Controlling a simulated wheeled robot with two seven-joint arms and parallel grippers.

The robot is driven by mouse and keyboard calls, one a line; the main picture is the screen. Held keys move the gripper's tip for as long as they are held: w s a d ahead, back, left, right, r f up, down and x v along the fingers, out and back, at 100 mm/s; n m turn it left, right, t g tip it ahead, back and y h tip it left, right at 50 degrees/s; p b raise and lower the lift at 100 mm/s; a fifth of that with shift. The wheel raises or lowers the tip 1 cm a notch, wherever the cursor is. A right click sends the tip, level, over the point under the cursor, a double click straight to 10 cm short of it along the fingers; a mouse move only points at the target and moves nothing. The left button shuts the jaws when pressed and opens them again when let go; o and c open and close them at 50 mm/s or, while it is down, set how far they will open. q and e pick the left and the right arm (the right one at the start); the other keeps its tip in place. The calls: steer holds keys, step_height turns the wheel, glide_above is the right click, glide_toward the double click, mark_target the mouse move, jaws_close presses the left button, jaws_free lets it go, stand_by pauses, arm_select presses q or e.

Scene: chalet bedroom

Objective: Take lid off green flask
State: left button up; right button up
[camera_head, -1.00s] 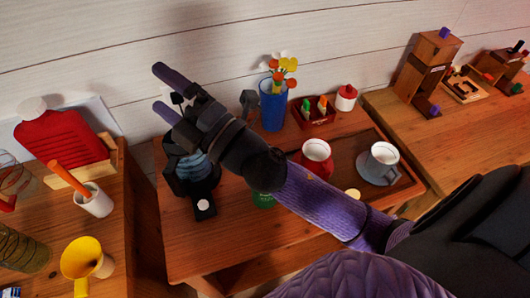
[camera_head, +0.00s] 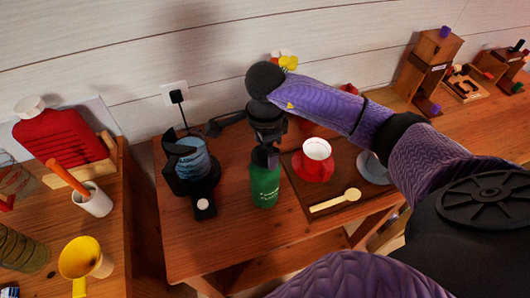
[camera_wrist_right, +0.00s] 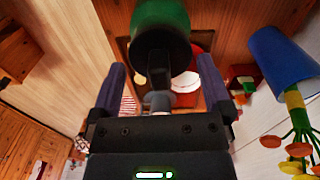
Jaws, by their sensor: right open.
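The green flask (camera_head: 264,186) stands upright on the wooden table, with pale lettering on its side. In the right wrist view its green body (camera_wrist_right: 160,14) is at the top. Its dark lid (camera_wrist_right: 160,50) faces the camera, with a narrow handle-like part pointing towards my gripper. My right gripper (camera_head: 266,150) is above the flask, pointing down, and hides part of the lid in the head view. In the right wrist view the right gripper (camera_wrist_right: 161,80) is open, one finger on each side of the lid's narrow part, with gaps showing. My left gripper is not in view.
A red and white cup (camera_head: 315,158) and a wooden spoon (camera_head: 335,202) are right of the flask on a brown tray. A dark appliance with a blue vessel (camera_head: 193,165) stands left. The blue vase (camera_wrist_right: 282,65) with flowers is behind. Table front is clear.

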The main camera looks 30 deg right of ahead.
steer(key=shift+f, duration=0.85)
steer(key=shift+r, duration=0.1)
steer(key=c, duration=0.9)
